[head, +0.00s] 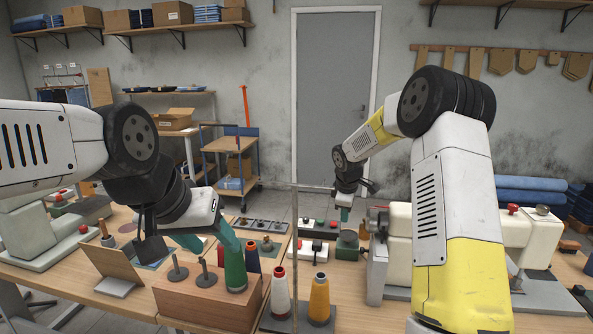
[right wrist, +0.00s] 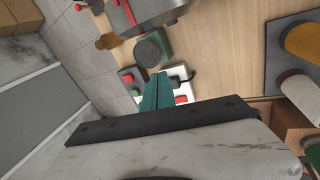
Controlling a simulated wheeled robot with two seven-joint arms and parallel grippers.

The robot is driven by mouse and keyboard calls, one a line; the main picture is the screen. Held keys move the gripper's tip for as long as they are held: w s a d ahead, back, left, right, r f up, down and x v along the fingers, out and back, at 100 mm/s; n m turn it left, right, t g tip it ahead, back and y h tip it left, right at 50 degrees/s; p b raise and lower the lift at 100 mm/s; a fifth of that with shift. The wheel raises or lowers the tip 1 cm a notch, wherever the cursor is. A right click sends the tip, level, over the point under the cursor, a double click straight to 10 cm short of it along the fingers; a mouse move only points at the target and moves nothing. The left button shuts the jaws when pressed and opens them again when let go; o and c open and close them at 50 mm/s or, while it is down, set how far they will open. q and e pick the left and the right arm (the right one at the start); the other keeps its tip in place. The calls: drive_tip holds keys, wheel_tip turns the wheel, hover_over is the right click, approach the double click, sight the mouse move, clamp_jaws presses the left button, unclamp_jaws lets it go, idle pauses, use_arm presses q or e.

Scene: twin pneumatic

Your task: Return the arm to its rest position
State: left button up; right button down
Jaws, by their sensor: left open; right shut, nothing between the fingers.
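My right arm rises at the right of the head view, bends over and reaches back to the middle. Its gripper (head: 345,214) hangs over the back of the table among small button boxes. In the right wrist view the teal fingers (right wrist: 157,92) are together with nothing between them, over a white box with red buttons (right wrist: 181,94). My left gripper (head: 208,243) is open, its teal fingers pointing down right beside a green thread cone (head: 235,272) on a wooden box (head: 195,302). I cannot tell whether a finger touches the cone.
A red-and-white cone (head: 280,295) and an orange cone (head: 319,302) stand at the front. Two spindles (head: 206,277) rise from the wooden box. A thin vertical post (head: 294,230) stands mid-table. Pale machines flank the table, one (head: 400,240) near my right arm.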

drive_tip(key=s+r+m+t, duration=0.1)
drive_tip(key=s+r+m, duration=0.6)
drive_tip(key=s+r, duration=1.05)
drive_tip(key=s+a+m+t+y, duration=0.1)
drive_tip(key=s+m+y, duration=0.2)
drive_tip(key=s, duration=1.8)
drive_tip(key=m, duration=0.3)
drive_tip(key=shift+s+a+f, duration=0.15)
drive_tip(key=shift+s+a, duration=0.05)
drive_tip(key=shift+s, duration=0.15)
